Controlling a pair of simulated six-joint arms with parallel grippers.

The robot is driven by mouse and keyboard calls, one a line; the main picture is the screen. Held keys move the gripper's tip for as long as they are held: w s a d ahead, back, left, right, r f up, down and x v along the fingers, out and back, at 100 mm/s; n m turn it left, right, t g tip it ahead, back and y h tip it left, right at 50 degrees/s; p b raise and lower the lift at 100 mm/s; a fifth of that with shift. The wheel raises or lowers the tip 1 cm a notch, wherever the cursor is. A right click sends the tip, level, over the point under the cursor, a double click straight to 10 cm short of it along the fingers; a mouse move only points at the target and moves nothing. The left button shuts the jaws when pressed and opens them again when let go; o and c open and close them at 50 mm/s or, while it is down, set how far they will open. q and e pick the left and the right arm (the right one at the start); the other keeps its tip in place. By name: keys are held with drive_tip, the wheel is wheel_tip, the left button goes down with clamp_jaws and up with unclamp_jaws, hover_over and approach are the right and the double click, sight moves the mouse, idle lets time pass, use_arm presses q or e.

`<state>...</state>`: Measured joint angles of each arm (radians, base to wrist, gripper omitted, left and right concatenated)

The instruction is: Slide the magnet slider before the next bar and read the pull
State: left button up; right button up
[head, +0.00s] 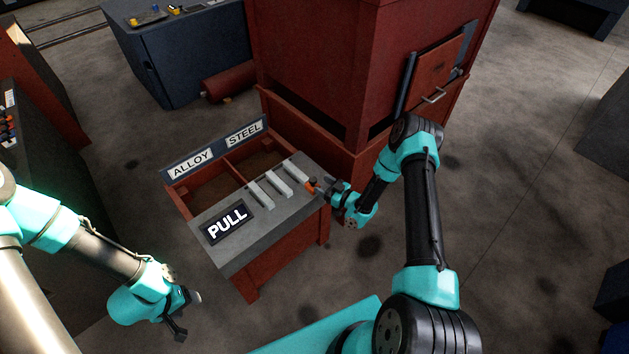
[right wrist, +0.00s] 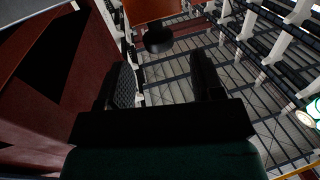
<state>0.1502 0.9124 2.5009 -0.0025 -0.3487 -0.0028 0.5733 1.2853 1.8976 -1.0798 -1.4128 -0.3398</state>
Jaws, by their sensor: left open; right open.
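The magnet slider (head: 311,187), orange with a dark knob, sits at the right edge of the grey bench top (head: 235,252). Three pale bars lie side by side there: a near bar (head: 261,195), a middle bar (head: 279,184) and a far bar (head: 297,170). The dark display (head: 227,225) reads PULL; I see no number. My right gripper (head: 324,188) is open beside the slider. In the right wrist view, a dark round knob (right wrist: 158,40) lies ahead of the open fingers (right wrist: 163,78), not clasped. My left gripper (head: 188,312) is open and empty, left of the bench.
Two red-walled bins behind the bars carry an ALLOY label (head: 191,163) and a STEEL label (head: 244,134). A large red cabinet (head: 320,70) stands close behind the right arm. A dark blue bench (head: 185,55) stands at the back.

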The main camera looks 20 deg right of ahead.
drive_tip(key=v, duration=1)
drive_tip(key=s+a+m+g+h, duration=0.3)
drive_tip(key=a+m+g, duration=0.1)
drive_tip(key=a+g, duration=0.4)
drive_tip(key=s+a+r+m+g+h, duration=0.1)
drive_tip(key=s+a+r+m+g, duration=0.1)
drive_tip(key=s, duration=0.5)
drive_tip(key=s+a+r+m+g+h, duration=0.1)
drive_tip(key=s+a+r+m+g, duration=0.1)
drive_tip(key=s+a+r+g, duration=0.2)
drive_tip(key=s+a, duration=0.1)
drive_tip(key=s, duration=0.2)
drive_tip(key=shift+s+a+g, duration=0.25)
drive_tip(key=shift+g, duration=0.05)
